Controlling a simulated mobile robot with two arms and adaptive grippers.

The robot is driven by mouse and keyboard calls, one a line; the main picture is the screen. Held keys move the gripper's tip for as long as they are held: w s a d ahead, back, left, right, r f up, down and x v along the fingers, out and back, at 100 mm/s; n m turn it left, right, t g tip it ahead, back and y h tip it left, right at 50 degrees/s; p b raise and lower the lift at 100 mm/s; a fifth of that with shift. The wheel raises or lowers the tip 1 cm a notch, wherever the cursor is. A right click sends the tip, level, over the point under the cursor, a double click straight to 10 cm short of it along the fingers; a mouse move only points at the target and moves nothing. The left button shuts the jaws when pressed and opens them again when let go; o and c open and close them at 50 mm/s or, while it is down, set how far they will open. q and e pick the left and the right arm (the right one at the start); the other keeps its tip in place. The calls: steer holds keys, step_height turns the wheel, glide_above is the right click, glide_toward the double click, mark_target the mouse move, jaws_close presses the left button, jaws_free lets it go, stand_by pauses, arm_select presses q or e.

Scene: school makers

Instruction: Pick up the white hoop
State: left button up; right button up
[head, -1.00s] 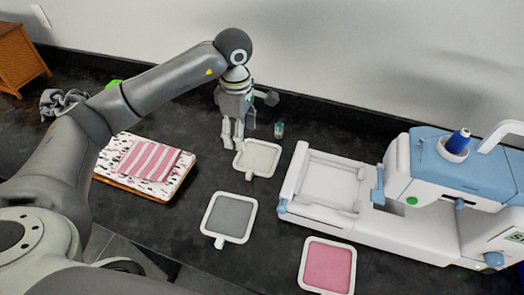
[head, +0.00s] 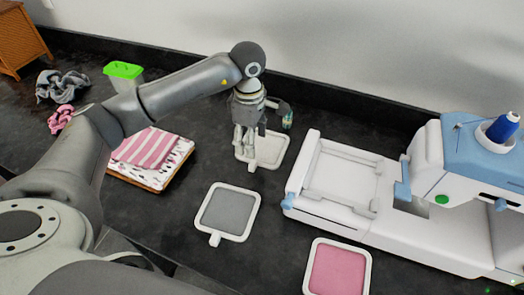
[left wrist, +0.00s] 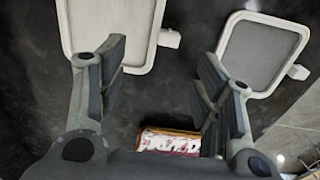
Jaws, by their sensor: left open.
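The white hoop (head: 270,149) is a square white frame around pale fabric, lying flat on the dark table. My left gripper (head: 244,153) is open and empty, pointing down over the hoop's left part and hiding some of it. In the left wrist view the same hoop (left wrist: 105,22) lies beyond the fingers at the top left, with its side tab at the right. My left gripper (left wrist: 160,62) shows its two fingers spread wide there, with nothing between them. I cannot tell whether a finger touches the hoop. My right gripper is not in view.
A grey hoop (head: 228,211) and a pink hoop (head: 337,270) lie nearer. A white and blue sewing machine (head: 430,225) stands at the right. Folded striped cloth (head: 148,147) lies on the left. A small bottle (head: 288,120) stands behind the gripper.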

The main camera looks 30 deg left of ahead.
mark_target(251, 161)
arm_select(q)
step_height(251, 161, down, 3)
steer(key=shift+f, duration=0.1)
steer(key=f, duration=0.1)
steer(key=f+p, duration=0.1)
steer(key=f, duration=0.2)
steer(key=shift+s+f+p, duration=0.35)
steer(key=shift+p, duration=0.05)
steer(key=shift+f, duration=0.35)
steer(key=shift+w, duration=0.1)
steer(key=shift+c, duration=0.4)
steer(key=c, duration=1)
steer(key=shift+c, duration=0.3)
steer(key=shift+r, duration=0.15)
